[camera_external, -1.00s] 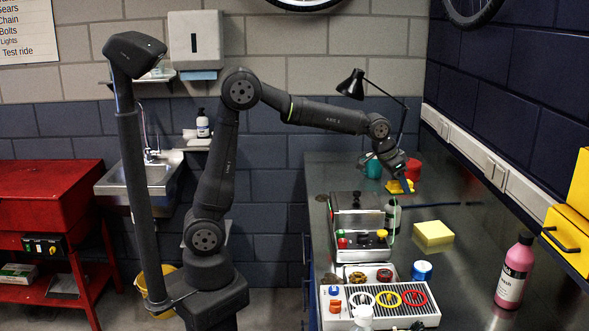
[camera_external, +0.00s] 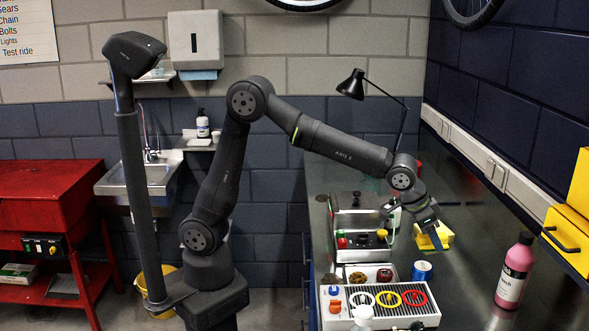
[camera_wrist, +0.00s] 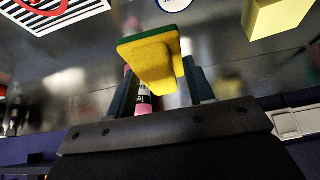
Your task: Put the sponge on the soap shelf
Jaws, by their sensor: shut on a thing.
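The sponge (camera_wrist: 152,62), yellow with a green layer, is between the fingers of my gripper (camera_wrist: 160,88) in the wrist view. My gripper is shut on it and holds it above the bench. The soap shelf (camera_external: 200,145) is on the back wall beside the sink, far to the left. A white soap bottle (camera_external: 203,124) stands on it.
The yellow block (camera_external: 446,238) lies on the bench close to my gripper; it also shows in the wrist view (camera_wrist: 280,16). A pink bottle (camera_external: 514,270), a blue can (camera_external: 422,271) and a ring tray (camera_external: 380,303) stand nearer. A desk lamp (camera_external: 352,84) stands behind.

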